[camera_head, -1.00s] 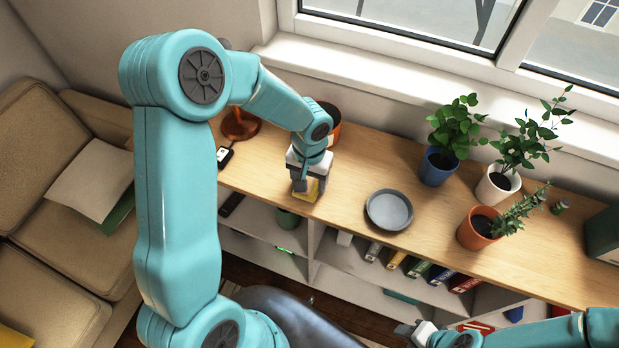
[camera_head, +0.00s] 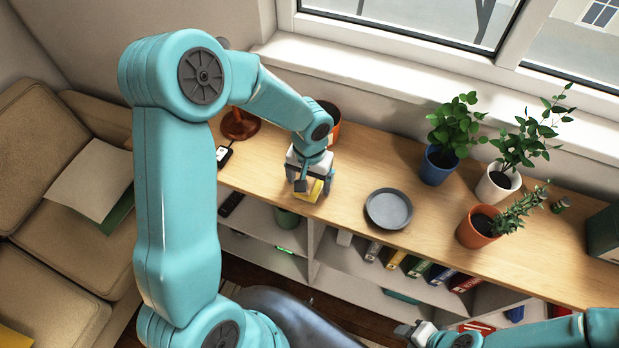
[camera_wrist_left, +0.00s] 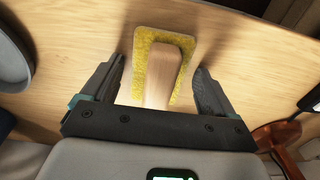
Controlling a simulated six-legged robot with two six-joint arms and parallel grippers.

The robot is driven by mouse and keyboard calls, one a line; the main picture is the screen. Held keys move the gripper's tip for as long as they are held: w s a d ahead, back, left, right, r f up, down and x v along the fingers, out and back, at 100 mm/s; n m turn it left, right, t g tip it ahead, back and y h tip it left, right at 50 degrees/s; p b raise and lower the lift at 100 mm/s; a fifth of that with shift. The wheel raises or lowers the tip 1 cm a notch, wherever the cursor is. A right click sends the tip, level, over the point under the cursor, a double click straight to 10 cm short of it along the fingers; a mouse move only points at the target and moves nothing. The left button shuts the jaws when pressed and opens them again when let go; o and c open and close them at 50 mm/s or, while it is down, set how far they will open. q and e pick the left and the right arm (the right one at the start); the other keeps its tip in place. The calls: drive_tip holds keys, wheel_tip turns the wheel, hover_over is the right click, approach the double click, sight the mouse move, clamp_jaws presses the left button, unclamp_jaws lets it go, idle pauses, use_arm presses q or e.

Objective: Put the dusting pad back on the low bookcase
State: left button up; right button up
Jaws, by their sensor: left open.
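The dusting pad (camera_head: 309,190) is yellow with a wooden handle and rests on the wooden top of the low bookcase (camera_head: 355,165), near its front edge. In the left wrist view the pad (camera_wrist_left: 183,97) lies flat with its handle (camera_wrist_left: 160,78) pointing toward my gripper. My left gripper (camera_head: 313,186) is right above the pad. In the left wrist view its fingers (camera_wrist_left: 158,88) are spread on either side of the pad, with gaps to both sides. My right gripper (camera_head: 415,330) is low at the bottom edge, and its jaw state is unclear.
A grey dish (camera_head: 389,209) is right of the pad. Several potted plants, including one in a blue pot (camera_head: 437,165), stand further right.

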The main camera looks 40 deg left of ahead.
idle(0.3)
use_arm(q)
drive_tip(key=shift+r, duration=0.55)
wheel_tip(320, 180, up, 11)
drive_tip(key=shift+r, duration=0.15)
drive_tip(key=shift+s, duration=0.1)
